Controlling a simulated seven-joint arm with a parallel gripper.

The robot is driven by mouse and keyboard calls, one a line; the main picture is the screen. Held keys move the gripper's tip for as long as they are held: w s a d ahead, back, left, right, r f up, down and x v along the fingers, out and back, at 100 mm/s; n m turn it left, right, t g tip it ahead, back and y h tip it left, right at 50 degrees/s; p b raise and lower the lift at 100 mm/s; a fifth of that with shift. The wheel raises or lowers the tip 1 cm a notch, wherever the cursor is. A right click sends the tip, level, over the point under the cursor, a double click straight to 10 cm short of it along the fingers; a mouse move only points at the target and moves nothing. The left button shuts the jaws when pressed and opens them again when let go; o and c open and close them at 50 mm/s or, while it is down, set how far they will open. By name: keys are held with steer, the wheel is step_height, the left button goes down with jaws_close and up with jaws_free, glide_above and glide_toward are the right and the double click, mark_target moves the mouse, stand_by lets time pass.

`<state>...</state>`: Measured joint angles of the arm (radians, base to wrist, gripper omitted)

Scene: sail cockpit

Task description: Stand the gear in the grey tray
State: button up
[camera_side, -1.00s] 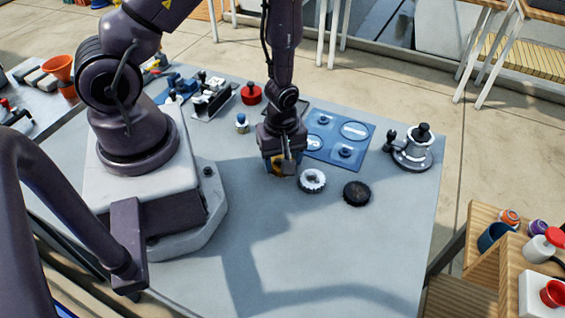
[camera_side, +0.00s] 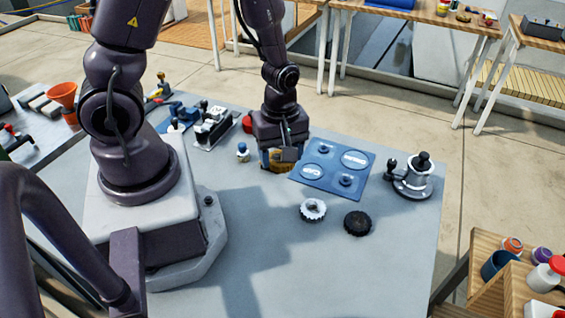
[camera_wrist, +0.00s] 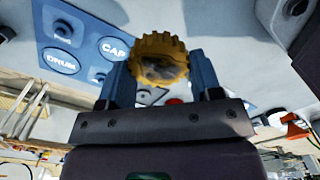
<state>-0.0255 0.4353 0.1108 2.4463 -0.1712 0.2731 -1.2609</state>
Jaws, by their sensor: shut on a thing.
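My gripper (camera_side: 280,158) is shut on a yellow toothed gear (camera_wrist: 160,60). In the wrist view the gear sits between the two blue fingertips, its round toothed outline and darker middle showing. In the side view the gear (camera_side: 277,163) is partly hidden by the fingers, left of the blue mat; its exact height over the table is hard to tell. A small grey tray (camera_side: 229,137) with dark and white parts in it stands farther back and left of my gripper. Its inside shows only in part.
A blue mat (camera_side: 330,189) with labelled circles lies right of my gripper. A white toothed ring (camera_side: 313,210) and a black one (camera_side: 357,223) lie in front. A winch-like piece (camera_side: 411,180) stands at right.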

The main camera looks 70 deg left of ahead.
steer(key=w+a+n, duration=0.1)
steer(key=a, duration=0.3)
steer(key=w+a+f+n, duration=0.1)
steer(key=w+a, duration=0.1)
steer(key=a, duration=0.3)
steer(key=w+a+f+n, duration=0.1)
steer(key=a, duration=0.3)
steer(key=shift+w+a+f+n, duration=0.15)
steer(key=shift+w+a+n, duration=0.05)
steer(key=shift+w+n, duration=0.2)
steer(key=shift+n, duration=0.3)
steer(key=w+a, duration=0.1)
steer(key=a, duration=0.2)
steer(key=w+a, duration=0.1)
steer(key=a, duration=0.1)
steer(key=shift+w, duration=0.35)
steer(key=shift+w+a+r, duration=0.15)
steer(key=shift+w+r, duration=0.1)
steer(key=shift+r, duration=0.05)
steer(key=shift+s+f, duration=0.1)
steer(key=shift+f, duration=2.75)
steer(key=shift+f, duration=0.6)
steer(key=o, duration=0.7)
steer(key=shift+o, duration=0.2)
